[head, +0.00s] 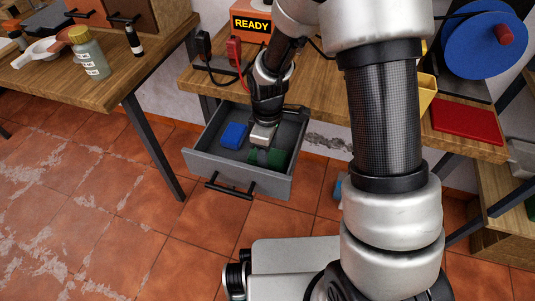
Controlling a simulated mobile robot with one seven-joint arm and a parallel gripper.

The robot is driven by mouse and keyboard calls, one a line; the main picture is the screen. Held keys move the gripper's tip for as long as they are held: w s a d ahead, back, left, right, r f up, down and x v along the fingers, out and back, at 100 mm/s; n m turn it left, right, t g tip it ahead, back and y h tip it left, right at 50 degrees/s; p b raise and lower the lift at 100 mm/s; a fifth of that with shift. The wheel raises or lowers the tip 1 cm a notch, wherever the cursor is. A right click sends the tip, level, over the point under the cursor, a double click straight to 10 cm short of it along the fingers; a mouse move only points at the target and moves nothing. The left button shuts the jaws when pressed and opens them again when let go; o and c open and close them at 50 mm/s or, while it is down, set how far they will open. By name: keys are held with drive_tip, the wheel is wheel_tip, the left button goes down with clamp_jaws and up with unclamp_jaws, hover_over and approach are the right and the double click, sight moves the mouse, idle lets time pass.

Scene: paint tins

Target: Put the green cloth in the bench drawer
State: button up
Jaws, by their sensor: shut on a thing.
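The bench drawer (203,162) is pulled out below the wooden bench, grey with a black handle. My gripper (262,147) reaches down into the drawer from above. It is shut on the green cloth (277,158), which shows dark green around and below the fingers, inside the drawer walls near the front right. I cannot tell whether the cloth touches the drawer floor. A blue item (234,135) lies in the drawer to the left of my gripper. The fingertips are small and partly hidden in this view.
On the bench (300,92) stand an orange READY box (251,24), red and black clips with cables, and a red flat item (468,119). A second table (60,75) at the left holds a bottle (90,54). The tiled floor before the drawer is clear.

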drive_tip(key=shift+f, duration=0.2)
drive_tip(key=o, duration=1.1)
drive_tip(key=shift+c, duration=0.2)
drive_tip(key=shift+r, duration=0.1)
drive_tip(key=s+d+r+m+t+p, duration=0.1)
drive_tip(key=s+d+r+m, duration=0.1)
drive_tip(key=r, duration=0.7)
drive_tip(key=s+d+r+m+t+p, duration=0.1)
drive_tip(key=d+r+m, duration=0.15)
drive_tip(key=r, duration=0.55)
drive_tip(key=s+d+r+m+t+p, duration=0.1)
drive_tip(key=s+d+r+m, duration=0.15)
drive_tip(key=r, duration=0.65)
drive_tip(key=s+d+r+m+t, duration=0.2)
drive_tip(key=s+d+r+m, duration=0.3)
drive_tip(key=s, duration=0.5)
wheel_tip(320, 180, up, 2)
drive_tip(key=shift+m+t, duration=0.3)
drive_tip(key=shift+m, duration=0.7)
